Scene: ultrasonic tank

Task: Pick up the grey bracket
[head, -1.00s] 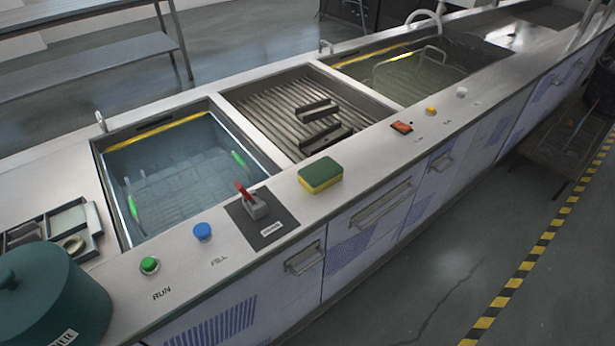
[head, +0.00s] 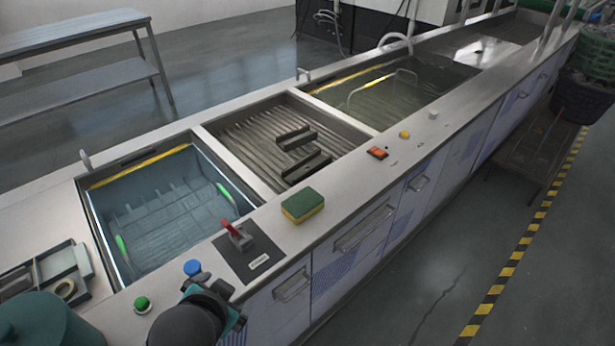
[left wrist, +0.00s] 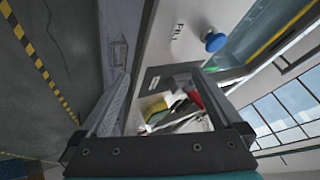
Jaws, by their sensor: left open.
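The grey bracket (head: 306,167) lies in the middle basin on a ribbed drain rack (head: 250,137). It shows as two dark upright plates with a gap between them; how they join low down is unclear. My left gripper (head: 217,300) is low in the head view, in front of the counter edge near the blue button, well short of the bracket. In the left wrist view its two fingers (left wrist: 157,100) are wide apart with nothing held between them. I cannot make out the bracket in that view. My right gripper is not in view.
The left tank (head: 160,200) holds liquid and a green-handled basket. A green and yellow sponge (head: 302,206), a red-handled lever (head: 236,237), a blue button (head: 192,267) and an orange switch (head: 377,153) line the front counter.

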